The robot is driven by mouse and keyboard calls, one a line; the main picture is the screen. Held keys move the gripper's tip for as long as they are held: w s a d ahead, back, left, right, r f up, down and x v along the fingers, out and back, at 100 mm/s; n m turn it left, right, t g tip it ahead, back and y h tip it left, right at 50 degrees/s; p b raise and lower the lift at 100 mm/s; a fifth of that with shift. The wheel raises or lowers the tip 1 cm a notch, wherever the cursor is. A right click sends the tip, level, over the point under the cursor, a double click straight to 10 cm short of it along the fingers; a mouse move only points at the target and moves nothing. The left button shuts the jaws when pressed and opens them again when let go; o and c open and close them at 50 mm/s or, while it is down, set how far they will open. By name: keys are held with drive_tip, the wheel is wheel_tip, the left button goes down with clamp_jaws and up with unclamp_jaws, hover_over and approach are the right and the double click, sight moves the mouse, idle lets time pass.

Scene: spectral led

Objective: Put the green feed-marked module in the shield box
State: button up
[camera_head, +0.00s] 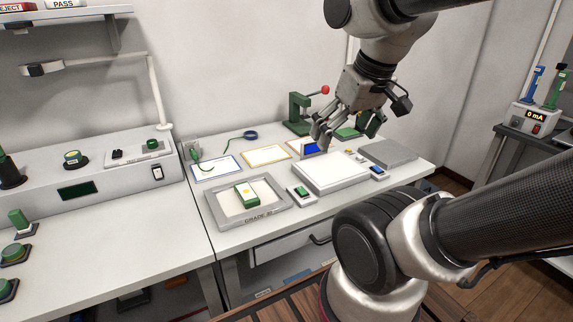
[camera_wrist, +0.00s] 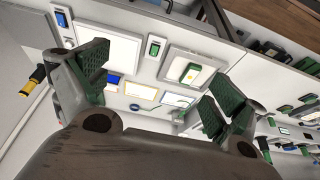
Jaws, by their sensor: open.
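A green module with a pale label and a yellow dot (camera_head: 246,194) lies in the grey tray marked GRADE (camera_head: 270,213); the wrist view shows this module too (camera_wrist: 190,73). Another green module (camera_head: 302,192) sits on a small white base at the tray's right, also in the wrist view (camera_wrist: 154,47). I cannot read a feed mark on either. A low white-topped box (camera_head: 330,172) stands right of them; I cannot tell if it is the shield box. My gripper (camera_head: 345,136) is open and empty above the bench's back, beyond the white-topped box. Its spread fingers show in the wrist view (camera_wrist: 158,92).
A blue module (camera_head: 377,170) and a flat grey slab (camera_head: 388,153) lie at the right. A green press with a red knob (camera_head: 300,112) stands at the back. Blue-framed (camera_head: 216,167) and yellow-framed (camera_head: 267,155) cards lie behind the tray. A lamp stands left.

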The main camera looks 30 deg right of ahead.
drive_tip(key=w+a+f+g, duration=0.2)
drive_tip(key=w+f+g, duration=0.2)
drive_tip(key=w+f, duration=0.15)
drive_tip(key=m+g+y, duration=0.1)
drive_tip(key=m+y, duration=0.3)
drive_tip(key=m, duration=0.9)
approach(246, 191)
drive_tip(key=s, duration=0.1)
drive_tip(key=s+d+f, duration=0.1)
drive_tip(key=s+f, duration=0.1)
drive_tip(key=shift+s+d+f, duration=0.1)
drive_tip(key=shift+s+d, duration=0.15)
drive_tip(key=shift+d, duration=0.1)
drive_tip(key=w+a+f+m, duration=0.1)
drive_tip(key=f, duration=0.1)
drive_tip(key=a+f+m, duration=0.2)
drive_tip(key=w+a+f+m, duration=0.1)
drive_tip(key=f+m, duration=0.1)
drive_tip(key=shift+w+a+f+t+y, duration=0.1)
drive_tip(key=shift+w+a+t+y, duration=0.2)
drive_tip(key=shift+t, duration=0.1)
drive_tip(key=c, duration=0.9)
